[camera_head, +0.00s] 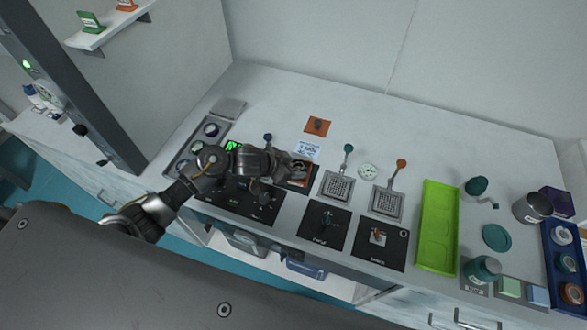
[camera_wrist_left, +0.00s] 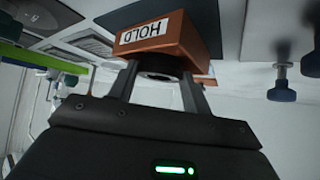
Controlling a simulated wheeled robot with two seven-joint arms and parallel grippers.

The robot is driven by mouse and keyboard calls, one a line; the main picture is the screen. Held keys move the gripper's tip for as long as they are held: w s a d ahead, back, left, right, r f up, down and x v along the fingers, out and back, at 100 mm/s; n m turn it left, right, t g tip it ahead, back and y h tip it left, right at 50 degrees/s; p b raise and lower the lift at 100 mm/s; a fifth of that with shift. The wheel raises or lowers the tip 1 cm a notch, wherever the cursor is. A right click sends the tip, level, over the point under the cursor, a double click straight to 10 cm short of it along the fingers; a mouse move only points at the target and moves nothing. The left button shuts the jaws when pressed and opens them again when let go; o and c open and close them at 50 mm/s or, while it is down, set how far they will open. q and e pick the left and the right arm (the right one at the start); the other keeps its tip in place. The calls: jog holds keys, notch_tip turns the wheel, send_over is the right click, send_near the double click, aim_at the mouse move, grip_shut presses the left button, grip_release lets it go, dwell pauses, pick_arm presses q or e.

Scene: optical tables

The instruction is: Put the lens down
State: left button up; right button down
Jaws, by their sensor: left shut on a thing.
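My left gripper (camera_head: 291,166) is over the orange block on the table, near the middle of the head view. In the left wrist view its two fingers are closed on a small dark round piece with a pale centre, which I take for the lens (camera_wrist_left: 158,77). The lens is right against or just beside the orange block (camera_wrist_left: 165,38) labelled HOLD; I cannot tell whether it rests on it. In the head view the lens is hidden by the gripper, and only part of the orange block (camera_head: 303,177) shows. My right gripper is not in view.
Perforated grey plates (camera_head: 338,187) and black mats (camera_head: 325,225) with small parts lie right of the gripper. A green tray (camera_head: 437,228) stands farther right. A knob with a blue end (camera_wrist_left: 281,92) stands near the gripper in the wrist view. The table's back is mostly clear.

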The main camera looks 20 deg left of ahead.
pick_arm(q)
jog(key=shift+f, duration=0.7)
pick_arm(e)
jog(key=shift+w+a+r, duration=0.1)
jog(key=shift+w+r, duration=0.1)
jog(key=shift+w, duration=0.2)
pick_arm(q)
jog(key=shift+f, duration=0.1)
